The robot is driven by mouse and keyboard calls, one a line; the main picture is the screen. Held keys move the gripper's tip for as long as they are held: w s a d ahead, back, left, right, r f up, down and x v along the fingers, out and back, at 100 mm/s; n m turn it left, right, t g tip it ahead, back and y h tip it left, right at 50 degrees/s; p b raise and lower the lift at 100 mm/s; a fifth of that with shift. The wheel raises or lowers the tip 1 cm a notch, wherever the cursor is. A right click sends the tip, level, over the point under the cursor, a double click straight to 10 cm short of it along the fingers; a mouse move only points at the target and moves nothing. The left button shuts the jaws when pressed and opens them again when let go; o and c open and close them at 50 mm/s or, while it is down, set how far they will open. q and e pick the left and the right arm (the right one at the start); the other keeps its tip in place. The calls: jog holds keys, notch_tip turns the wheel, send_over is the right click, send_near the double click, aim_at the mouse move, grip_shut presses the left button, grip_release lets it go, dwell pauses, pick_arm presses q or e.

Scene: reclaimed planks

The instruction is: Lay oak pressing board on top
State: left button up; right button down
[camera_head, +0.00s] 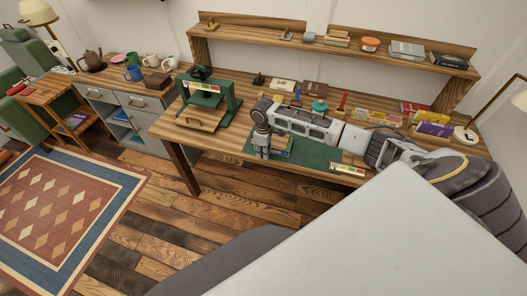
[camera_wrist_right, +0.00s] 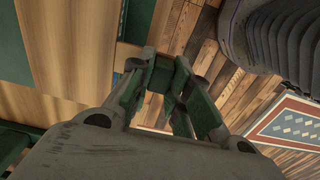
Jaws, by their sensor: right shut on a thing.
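A light wooden board (camera_head: 203,116), which looks like the oak pressing board, lies low at the front of the green press (camera_head: 229,96) on the bench. A small dark part shows at its front edge. My right gripper (camera_head: 262,154) points down over the green mat (camera_head: 318,156), to the right of the press and apart from the board. In the right wrist view its fingers (camera_wrist_right: 163,75) close on a dark green thing, mostly hidden; I cannot tell what it is. My left gripper is not in view.
A blue item (camera_head: 284,153) lies on the mat beside my right gripper. A colour-striped card (camera_head: 347,169) is at the bench's front edge. Boxes, including a purple one (camera_head: 434,130), crowd the right. A shelf (camera_head: 330,51) runs behind. The floor (camera_head: 170,230) in front is clear.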

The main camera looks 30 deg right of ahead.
jog(key=shift+f, duration=0.15)
jog(key=c, duration=1.3)
grip_release()
jog(key=shift+o, duration=0.2)
notch_tip(320, 180, up, 12)
jog(key=shift+a+f, duration=0.1)
